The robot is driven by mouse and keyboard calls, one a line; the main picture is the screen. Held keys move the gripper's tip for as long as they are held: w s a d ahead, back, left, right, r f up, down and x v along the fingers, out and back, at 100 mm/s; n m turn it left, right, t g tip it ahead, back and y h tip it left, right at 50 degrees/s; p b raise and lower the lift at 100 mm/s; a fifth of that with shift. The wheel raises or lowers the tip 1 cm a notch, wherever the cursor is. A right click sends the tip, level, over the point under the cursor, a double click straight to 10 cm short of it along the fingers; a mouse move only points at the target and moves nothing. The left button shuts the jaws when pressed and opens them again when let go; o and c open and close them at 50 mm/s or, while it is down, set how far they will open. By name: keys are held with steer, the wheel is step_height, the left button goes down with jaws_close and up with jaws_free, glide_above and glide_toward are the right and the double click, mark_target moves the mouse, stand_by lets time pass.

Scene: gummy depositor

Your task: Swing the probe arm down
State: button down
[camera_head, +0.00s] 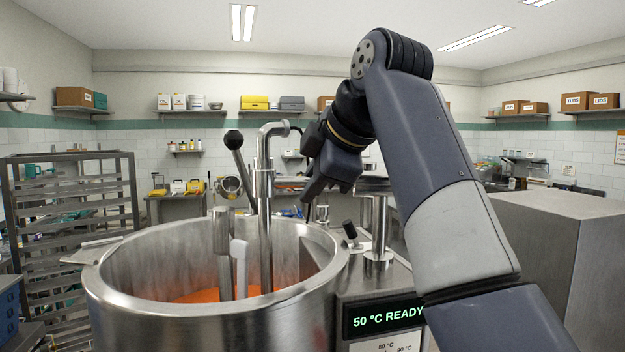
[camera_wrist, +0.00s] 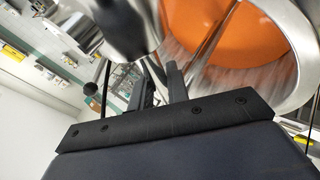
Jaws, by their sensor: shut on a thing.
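The steel kettle (camera_head: 215,285) holds orange mass (camera_head: 210,294), which also shows in the wrist view (camera_wrist: 205,28). A bent steel tube (camera_head: 265,180), which looks like the probe arm, stands upright with its lower end inside the kettle. My gripper (camera_head: 308,196) is right of the tube's upper part, pointing down and to the left. In the wrist view my gripper (camera_wrist: 160,88) is shut on a slim metal part, seemingly of the probe arm; the contact is mostly hidden. A large blurred steel cylinder (camera_wrist: 125,28) is close in front of the wrist camera.
A lever with a black ball knob (camera_head: 233,140) leans left of the tube. A panel (camera_head: 385,316) reading "50 °C READY" is at the kettle's right. A steel post (camera_head: 379,230) stands behind it. A rack (camera_head: 70,225) is at the left, a steel cabinet (camera_head: 560,255) at the right.

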steer(key=shift+f, duration=0.3)
steer(key=c, duration=1.4)
jaws_free()
steer(key=shift+a+r, duration=0.1)
steer(key=shift+o, duration=0.2)
steer(key=shift+r, duration=0.1)
